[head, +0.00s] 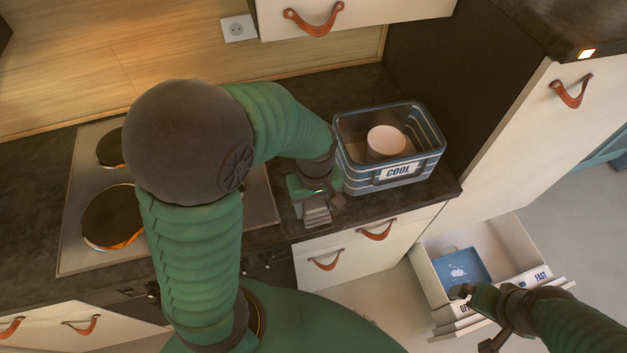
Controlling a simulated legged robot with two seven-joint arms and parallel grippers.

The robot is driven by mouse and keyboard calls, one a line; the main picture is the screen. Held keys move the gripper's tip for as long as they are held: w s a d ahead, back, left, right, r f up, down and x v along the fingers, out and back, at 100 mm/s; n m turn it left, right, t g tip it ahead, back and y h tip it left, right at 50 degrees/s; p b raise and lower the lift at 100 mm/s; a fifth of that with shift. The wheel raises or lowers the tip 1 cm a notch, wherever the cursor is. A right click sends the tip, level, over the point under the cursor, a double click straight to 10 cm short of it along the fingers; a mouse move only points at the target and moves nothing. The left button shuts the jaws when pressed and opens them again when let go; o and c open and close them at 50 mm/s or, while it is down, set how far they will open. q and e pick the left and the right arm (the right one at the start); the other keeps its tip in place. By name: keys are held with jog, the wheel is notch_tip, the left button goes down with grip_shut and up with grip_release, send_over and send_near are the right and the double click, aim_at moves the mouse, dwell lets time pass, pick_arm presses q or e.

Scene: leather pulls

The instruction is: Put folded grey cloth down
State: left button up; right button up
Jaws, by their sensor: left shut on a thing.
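The folded grey cloth (317,216) is a small, light grey, layered bundle by the counter's front edge, left of the blue crate. My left gripper (318,197) is shut on it from above. I cannot tell whether the cloth touches the counter or hangs just above it. The gripper and wrist hide part of the cloth. My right gripper (461,292) is at the lower right, over the front of an open drawer. Its fingers are too small and dark to tell whether they are open.
The blue crate marked COOL (398,172) holds a pale round cup (385,142) on the dark counter (265,157). A hob (85,215) lies left, partly behind my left arm. The open white drawer (487,238) holds a flat blue item (462,267). A tall cabinet bounds the right.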

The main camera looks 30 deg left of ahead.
pick_arm(q)
jog(key=w, duration=0.2)
jog(key=w+a, duration=0.1)
jog(key=w, duration=0.1)
jog(key=w+a, duration=0.1)
jog(key=w, duration=0.1)
jog(key=shift+w+a+f, duration=0.1)
jog(key=shift+w+f, duration=0.2)
jog(key=shift+f, duration=0.05)
jog(key=shift+w+a+f+p, duration=0.25)
jog(key=shift+a+f, duration=0.1)
jog(key=shift+a, duration=0.2)
jog(key=shift+w+a+f+p, duration=0.1)
jog(key=shift+w+a+f, duration=0.1)
jog(key=shift+a+f, duration=0.25)
jog(key=shift+s+a+f, duration=0.1)
jog(key=shift+a+f, duration=0.2)
jog(key=shift+f, duration=0.3)
jog(key=shift+s+a+f, duration=0.1)
jog(key=shift+a+f, duration=0.15)
jog(key=shift+f, duration=0.35)
jog(key=shift+w+d, duration=0.15)
jog(key=shift+d, duration=0.75)
jog(key=o, duration=1.2)
jog(key=shift+a, duration=0.55)
pick_arm(e)
jog(key=shift+w+d+r, duration=0.15)
jog(key=shift+w+r, duration=0.05)
jog(key=shift+r, duration=0.05)
